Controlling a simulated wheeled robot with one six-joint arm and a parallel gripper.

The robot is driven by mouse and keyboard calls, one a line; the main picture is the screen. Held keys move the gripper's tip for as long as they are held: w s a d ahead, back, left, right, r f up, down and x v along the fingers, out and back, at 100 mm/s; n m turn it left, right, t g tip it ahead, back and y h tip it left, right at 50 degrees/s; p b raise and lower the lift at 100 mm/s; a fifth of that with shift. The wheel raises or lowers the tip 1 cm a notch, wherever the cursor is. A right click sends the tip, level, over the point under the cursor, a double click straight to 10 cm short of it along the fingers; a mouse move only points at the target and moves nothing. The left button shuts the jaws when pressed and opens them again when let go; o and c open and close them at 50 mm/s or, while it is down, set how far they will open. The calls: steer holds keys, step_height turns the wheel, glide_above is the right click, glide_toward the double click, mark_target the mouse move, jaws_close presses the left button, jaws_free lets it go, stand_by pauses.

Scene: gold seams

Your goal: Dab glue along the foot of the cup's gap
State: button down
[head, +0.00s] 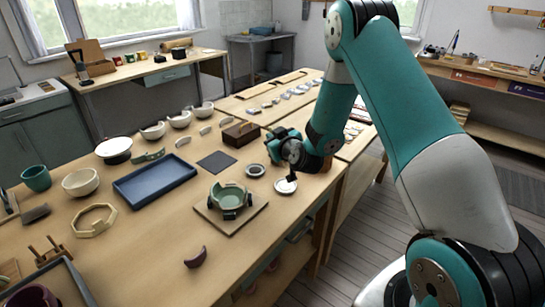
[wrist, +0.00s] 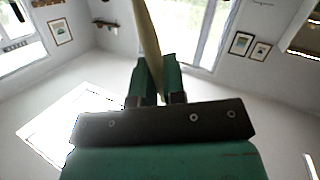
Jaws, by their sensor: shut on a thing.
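The pale green cup (head: 229,192) sits in a holder with dark pads on a square wooden board (head: 256,207) near the table's front edge. Its wall looks broken; the gap's exact edges are too small to make out. My gripper (head: 290,171) is to the right of the cup, above a small dish (head: 285,187) with pale contents. In the wrist view my gripper (wrist: 160,97) is shut on a thin, pale yellowish stick (wrist: 148,42). A small dark tip shows just above the dish; whether it touches the contents I cannot tell.
A second small dish (head: 255,170) lies behind the first. A blue tray (head: 155,181), a dark mat (head: 216,162) and a brown box (head: 241,133) stand farther back. A dark curved shard (head: 195,258) lies in front, with bare table around it.

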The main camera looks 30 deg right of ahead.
step_height(320, 180, down, 7)
steer(key=b, duration=0.4)
steer(key=shift+w+d+n, duration=0.25)
steer(key=shift+d+n, duration=0.05)
steer(key=shift+d, duration=0.05)
steer(key=shift+s+f+b, duration=0.1)
steer(key=shift+f+b, duration=0.5)
steer(key=shift+b, duration=0.55)
stand_by(2.4)
steer(key=shift+r+p, duration=2.25)
steer(key=shift+r, duration=1.4)
